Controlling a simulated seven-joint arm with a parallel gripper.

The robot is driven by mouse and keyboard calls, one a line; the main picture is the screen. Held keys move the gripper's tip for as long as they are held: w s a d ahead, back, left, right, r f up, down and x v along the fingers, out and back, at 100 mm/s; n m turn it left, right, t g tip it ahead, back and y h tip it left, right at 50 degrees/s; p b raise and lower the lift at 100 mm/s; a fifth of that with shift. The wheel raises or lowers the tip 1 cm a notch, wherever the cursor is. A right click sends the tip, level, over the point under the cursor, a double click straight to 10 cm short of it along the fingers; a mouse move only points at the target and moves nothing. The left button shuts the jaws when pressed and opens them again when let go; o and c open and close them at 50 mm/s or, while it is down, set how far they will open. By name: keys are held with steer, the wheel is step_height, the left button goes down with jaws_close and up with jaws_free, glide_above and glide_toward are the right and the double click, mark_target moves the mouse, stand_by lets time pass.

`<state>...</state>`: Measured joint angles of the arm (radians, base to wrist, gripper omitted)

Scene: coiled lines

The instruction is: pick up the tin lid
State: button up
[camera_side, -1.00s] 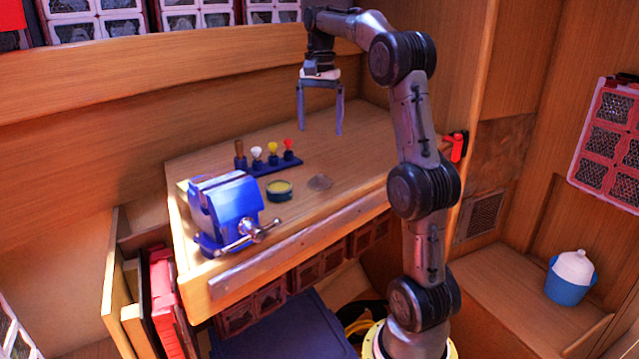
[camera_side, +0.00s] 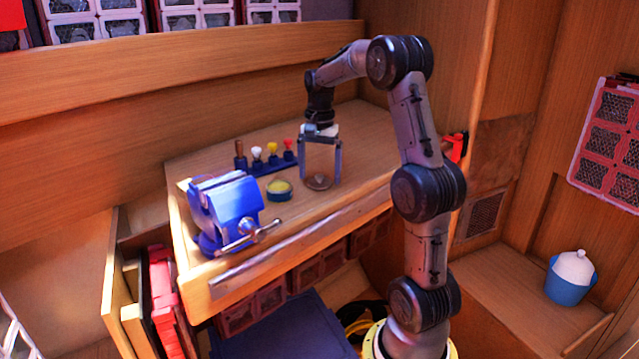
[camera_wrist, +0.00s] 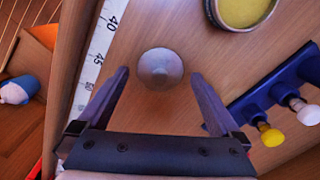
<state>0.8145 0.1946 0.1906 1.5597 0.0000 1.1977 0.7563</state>
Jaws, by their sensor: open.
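The tin lid (camera_side: 319,182) is a small, round, greyish disc with a raised middle, lying flat on the wooden bench top. In the wrist view the lid (camera_wrist: 160,68) lies just beyond the fingertips, midway between them. My gripper (camera_side: 320,182) is open and points down, its two fingers on either side of the lid in the side view. The wrist view also shows the open fingers (camera_wrist: 159,73) with nothing between their pads. I cannot tell whether the tips touch the bench. A round tin with yellow contents (camera_side: 279,190) stands left of the lid.
A blue rack (camera_side: 272,168) with several coloured-handled tools stands behind the tin, near my gripper. A blue vise (camera_side: 229,208) stands at the bench's left end. A measuring strip (camera_wrist: 99,50) runs along the bench edge. Bare bench lies right of the lid.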

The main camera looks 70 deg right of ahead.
steer(key=shift+f, duration=0.3)
steer(key=shift+c, duration=0.3)
steer(key=c, duration=1.2)
steer(key=shift+r, duration=0.15)
